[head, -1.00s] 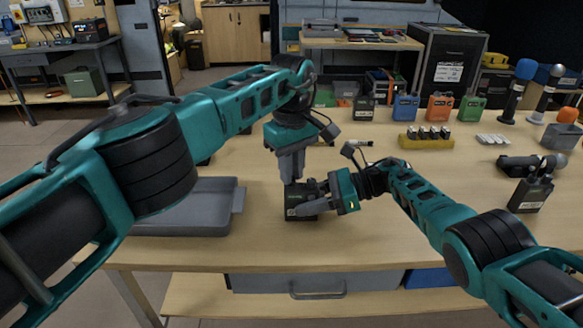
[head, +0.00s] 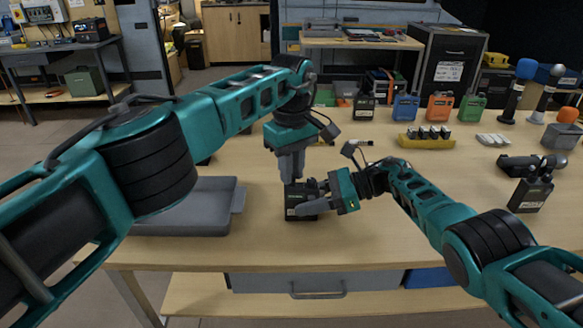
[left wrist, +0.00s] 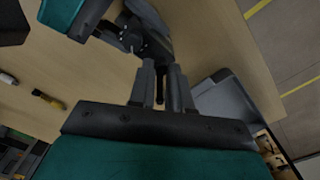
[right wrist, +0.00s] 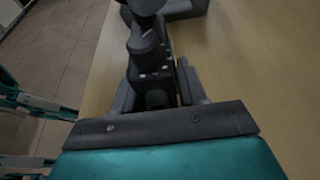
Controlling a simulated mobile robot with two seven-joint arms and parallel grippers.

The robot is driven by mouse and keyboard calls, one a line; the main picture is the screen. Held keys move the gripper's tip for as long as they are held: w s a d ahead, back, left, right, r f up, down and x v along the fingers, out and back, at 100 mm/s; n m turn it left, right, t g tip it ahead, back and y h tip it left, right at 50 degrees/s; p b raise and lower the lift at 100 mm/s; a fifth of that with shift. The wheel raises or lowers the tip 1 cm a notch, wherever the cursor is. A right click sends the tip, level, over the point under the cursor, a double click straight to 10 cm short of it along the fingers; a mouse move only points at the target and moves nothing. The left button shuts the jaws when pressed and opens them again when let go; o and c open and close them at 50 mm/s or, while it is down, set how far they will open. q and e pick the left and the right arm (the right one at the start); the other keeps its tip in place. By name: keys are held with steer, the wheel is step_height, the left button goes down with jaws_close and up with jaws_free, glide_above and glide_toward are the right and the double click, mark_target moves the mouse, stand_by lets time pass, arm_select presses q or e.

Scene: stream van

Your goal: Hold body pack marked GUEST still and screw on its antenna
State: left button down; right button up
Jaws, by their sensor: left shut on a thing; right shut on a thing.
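A dark body pack (head: 297,205) stands upright on the near part of the workbench (head: 400,228). My right gripper (head: 308,206) is shut on the pack from the right and covers much of its front; any marking is too small to read. It also shows shut in the right wrist view (right wrist: 160,96). My left gripper (head: 291,178) points down from above, shut at the top of the pack. In the left wrist view, a thin dark antenna (left wrist: 160,92) shows between the fingers of this gripper. The joint between antenna and pack is hidden.
A grey tray (head: 190,226) lies left of the pack. Black, blue (head: 405,107), orange (head: 440,107) and green packs stand at the back. A yellow battery holder (head: 427,143), microphones and another dark pack (head: 531,194) are to the right. The bench in front is clear.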

stand_by(0.4)
arm_select(q)
steer(key=m, duration=0.4)
steer(key=shift+m, duration=2)
steer(key=m, duration=0.4)
